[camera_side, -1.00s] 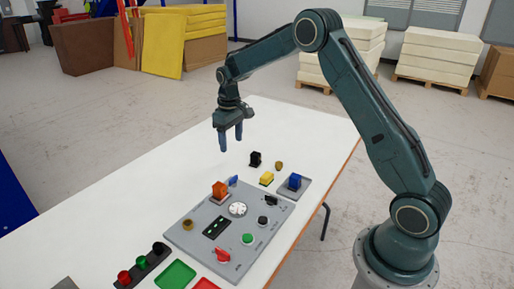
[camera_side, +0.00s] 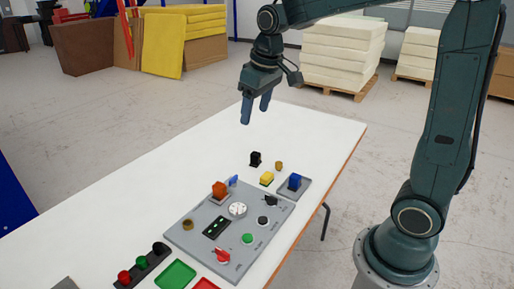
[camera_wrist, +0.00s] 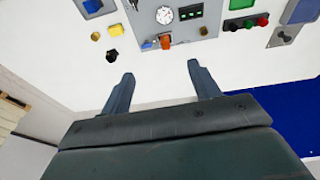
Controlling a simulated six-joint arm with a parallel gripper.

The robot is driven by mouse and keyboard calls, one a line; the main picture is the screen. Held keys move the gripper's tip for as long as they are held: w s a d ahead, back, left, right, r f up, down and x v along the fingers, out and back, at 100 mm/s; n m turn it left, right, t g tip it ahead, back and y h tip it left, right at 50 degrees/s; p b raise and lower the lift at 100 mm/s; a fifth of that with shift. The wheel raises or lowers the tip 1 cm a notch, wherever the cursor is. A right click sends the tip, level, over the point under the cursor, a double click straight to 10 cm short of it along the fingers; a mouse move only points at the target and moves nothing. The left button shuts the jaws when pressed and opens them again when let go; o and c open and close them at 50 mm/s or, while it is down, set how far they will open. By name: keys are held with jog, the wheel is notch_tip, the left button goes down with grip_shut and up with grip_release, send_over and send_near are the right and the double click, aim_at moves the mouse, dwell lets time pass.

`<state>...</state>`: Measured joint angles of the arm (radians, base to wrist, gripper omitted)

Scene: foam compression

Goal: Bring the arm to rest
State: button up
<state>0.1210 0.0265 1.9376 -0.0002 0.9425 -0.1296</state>
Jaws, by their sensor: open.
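My gripper (camera_side: 255,111) is open and empty, raised above the far part of the white table in the side view. In the wrist view my gripper (camera_wrist: 163,85) shows its two fingers spread apart with nothing between them. The grey control panel (camera_side: 187,236) lies on the table, nearer the camera and well apart from the fingers. It carries an orange block (camera_side: 219,189), a white dial (camera_side: 238,209), a red knob (camera_side: 222,255) and a green button (camera_side: 247,238). In the wrist view the panel (camera_wrist: 209,27) is at the top.
A black piece (camera_side: 255,159), a yellow block (camera_side: 267,178) and a small brass piece (camera_side: 279,165) stand behind the panel. A blue block (camera_side: 295,182) sits on a grey plate. A green tray (camera_side: 176,274) is in front. The table's far end (camera_side: 310,125) is clear.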

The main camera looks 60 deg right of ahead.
jog(key=s+a+t, duration=0.1)
jog(key=s+a, duration=0.1)
jog(key=s, duration=0.8)
jog(key=s+a+t, duration=0.2)
jog(key=s, duration=0.8)
jog(key=shift+s+a+r, duration=0.25)
jog(key=shift+a+r, duration=0.05)
jog(key=shift+a, duration=0.05)
jog(key=shift+c, duration=0.4)
